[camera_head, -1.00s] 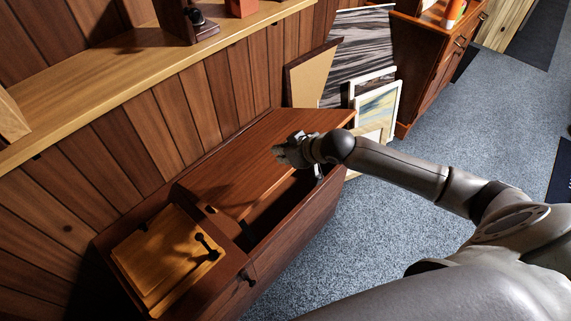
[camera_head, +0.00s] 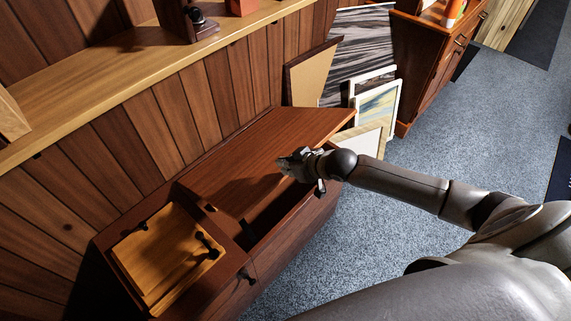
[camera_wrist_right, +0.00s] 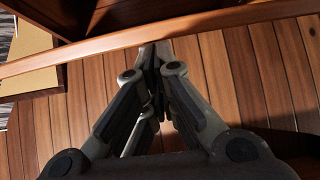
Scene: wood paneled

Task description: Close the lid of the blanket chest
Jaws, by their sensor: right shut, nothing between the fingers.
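The blanket chest (camera_head: 295,232) stands against the panelled wall in the head view. Its brown lid (camera_head: 245,150) is partly open, tilted up from the wall side, with a dark gap under its front edge. My right gripper (camera_head: 286,165) is shut and empty at the lid's front edge; whether it touches is unclear. In the right wrist view the shut fingertips (camera_wrist_right: 153,55) overlap a long wooden strip that looks like the lid's edge (camera_wrist_right: 220,22). My left gripper is not in view.
A lighter wooden panel with dark handles (camera_head: 165,255) lies at the chest's near left end. A wooden shelf (camera_head: 120,95) runs along the wall above. Framed pictures (camera_head: 378,105) lean beyond the far end. The carpet (camera_head: 440,130) is open at right.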

